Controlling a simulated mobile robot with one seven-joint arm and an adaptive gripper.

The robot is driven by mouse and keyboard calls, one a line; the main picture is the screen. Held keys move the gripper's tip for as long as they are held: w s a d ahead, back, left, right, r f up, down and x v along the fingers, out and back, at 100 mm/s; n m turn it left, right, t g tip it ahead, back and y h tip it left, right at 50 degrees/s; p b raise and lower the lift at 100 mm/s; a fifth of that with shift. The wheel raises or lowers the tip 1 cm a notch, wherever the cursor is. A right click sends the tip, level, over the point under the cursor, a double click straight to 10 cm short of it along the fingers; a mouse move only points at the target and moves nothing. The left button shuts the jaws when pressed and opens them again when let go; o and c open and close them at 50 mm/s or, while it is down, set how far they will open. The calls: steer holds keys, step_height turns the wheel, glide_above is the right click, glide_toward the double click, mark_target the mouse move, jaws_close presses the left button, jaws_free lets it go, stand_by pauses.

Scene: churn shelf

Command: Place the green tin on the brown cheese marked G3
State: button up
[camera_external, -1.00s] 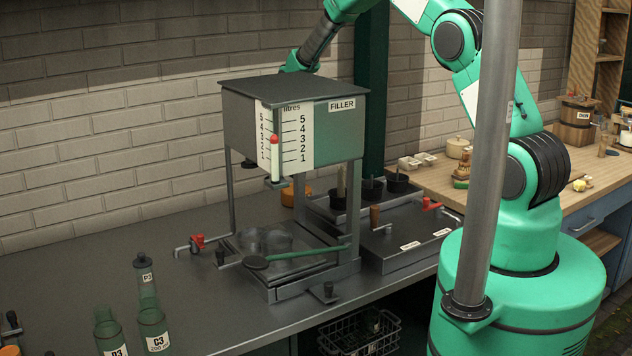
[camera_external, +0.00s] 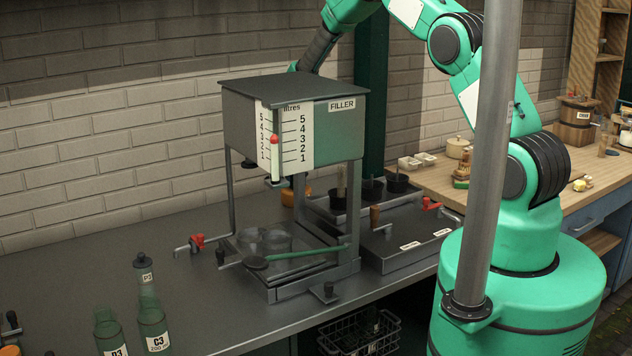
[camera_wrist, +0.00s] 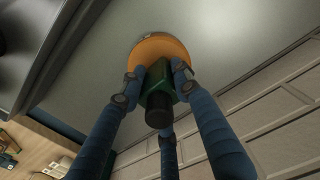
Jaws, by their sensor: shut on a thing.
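In the wrist view, my gripper (camera_wrist: 155,82) has its blue fingers shut around a green tin (camera_wrist: 157,78) with a black round end (camera_wrist: 159,117). A round orange-brown cheese (camera_wrist: 158,55) lies on the grey counter just beyond the tin, which covers part of it. I cannot tell whether the tin touches the cheese. No G3 mark is readable. In the external view, an orange-brown edge, likely this cheese (camera_external: 290,198), shows behind the filler; my gripper and the tin are hidden there.
The filler (camera_external: 290,120) stands on the grey counter (camera_external: 110,265) in front of my gripper. A tray with black pots (camera_external: 370,189) is to its right. Green bottles (camera_external: 150,318) stand at the front left. The brick wall (camera_external: 100,120) runs close behind.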

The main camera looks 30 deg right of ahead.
steer(key=o, duration=1.2)
steer(key=shift+f, duration=0.1)
step_height(320, 180, up, 12)
steer(key=shift+r, duration=0.1)
steer(key=shift+r, duration=0.1)
stand_by(0.6)
